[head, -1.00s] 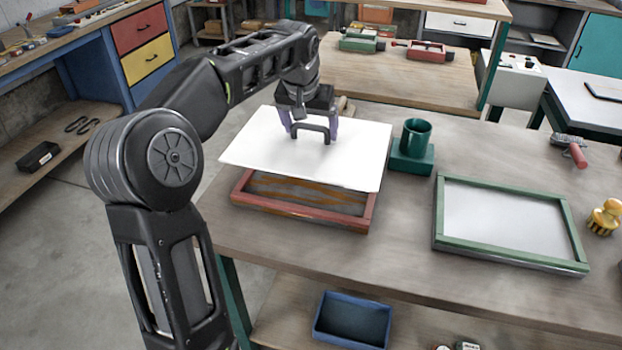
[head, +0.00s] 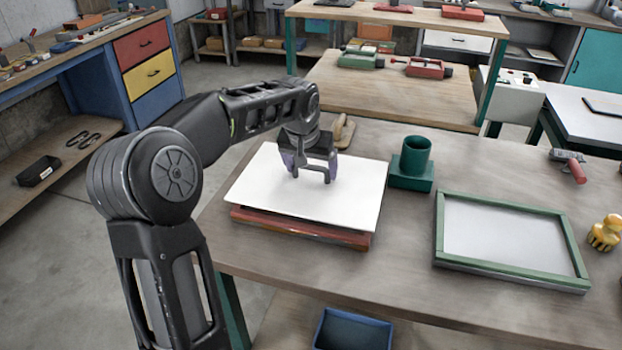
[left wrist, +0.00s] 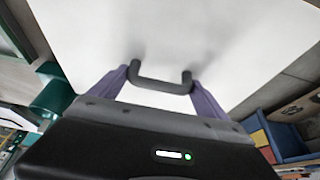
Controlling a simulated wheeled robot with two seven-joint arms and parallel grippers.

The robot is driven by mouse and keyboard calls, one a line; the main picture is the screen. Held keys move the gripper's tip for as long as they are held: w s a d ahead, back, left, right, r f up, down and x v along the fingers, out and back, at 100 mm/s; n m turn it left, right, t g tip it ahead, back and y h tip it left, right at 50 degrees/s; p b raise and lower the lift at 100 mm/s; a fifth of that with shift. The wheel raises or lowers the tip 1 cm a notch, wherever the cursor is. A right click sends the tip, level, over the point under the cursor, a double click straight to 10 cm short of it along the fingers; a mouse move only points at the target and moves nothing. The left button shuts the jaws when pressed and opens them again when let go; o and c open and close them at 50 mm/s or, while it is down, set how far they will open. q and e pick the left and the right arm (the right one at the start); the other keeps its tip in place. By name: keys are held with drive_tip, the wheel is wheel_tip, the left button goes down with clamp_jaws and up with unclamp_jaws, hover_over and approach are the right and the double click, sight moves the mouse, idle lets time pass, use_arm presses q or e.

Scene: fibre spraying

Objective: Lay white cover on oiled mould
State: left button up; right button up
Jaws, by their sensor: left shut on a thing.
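The white cover (head: 335,207) is a flat panel with a dark handle on top. It lies over the red-framed mould (head: 300,232), close down on it or resting on it; I cannot tell which. Only the mould's front and left edges show, and its inside is hidden. My left gripper (head: 309,176) is shut on the cover's handle. In the left wrist view the fingers hold the dark handle (left wrist: 160,84) on the white cover (left wrist: 230,40). My right gripper is not in view.
A green-framed tray (head: 510,240) lies to the right on the bench (head: 400,285). A green cup on a block (head: 413,165) stands just right of the cover. A yellow-and-black item (head: 605,233) and a red-handled tool (head: 572,166) lie farther right. A wooden-handled tool (head: 343,131) lies behind the cover.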

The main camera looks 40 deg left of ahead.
sight(311, 179)
use_arm(q)
drive_tip(key=shift+f, duration=1.75)
drive_tip(key=shift+f, duration=0.2)
drive_tip(key=o, duration=1.6)
drive_tip(key=v, duration=1.2)
drive_tip(key=shift+r+b, duration=0.2)
drive_tip(key=shift+b, duration=0.1)
